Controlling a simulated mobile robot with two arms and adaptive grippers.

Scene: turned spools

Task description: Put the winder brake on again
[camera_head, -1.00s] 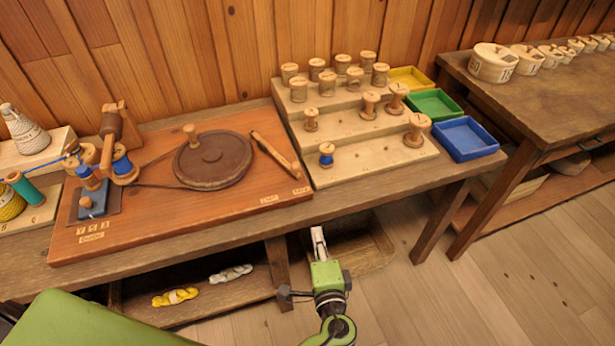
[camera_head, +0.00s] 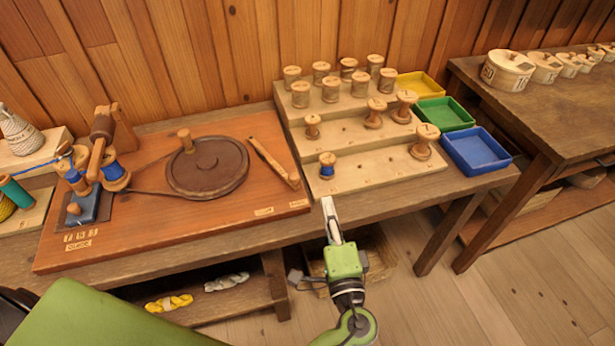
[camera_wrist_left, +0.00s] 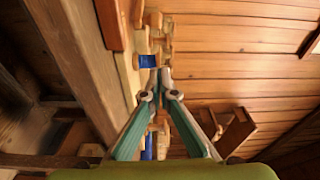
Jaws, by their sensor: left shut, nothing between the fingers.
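The winder stands on a reddish-brown board (camera_head: 130,245) with a dark round wheel (camera_head: 215,172) that has an upright wooden knob. A slim wooden lever (camera_head: 271,160), which looks like the brake, lies to the right of the wheel with a gap between them. Its near end is close to the right one of two small labels (camera_head: 298,204), too small to read. My left gripper (camera_head: 328,202) is shut and empty at the table's front edge, right of the board and below the lever's near end. Its fingertips (camera_wrist_left: 158,76) meet in the left wrist view. My right gripper is not seen.
A stepped rack (camera_head: 385,170) with several wooden spools and one blue-wound spool (camera_head: 327,165) stands just beyond my gripper. Yellow, green and blue trays (camera_head: 477,150) are at its right. A crank and blue-thread spools occupy the board's left end. Yarn hanks (camera_head: 170,303) lie below.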

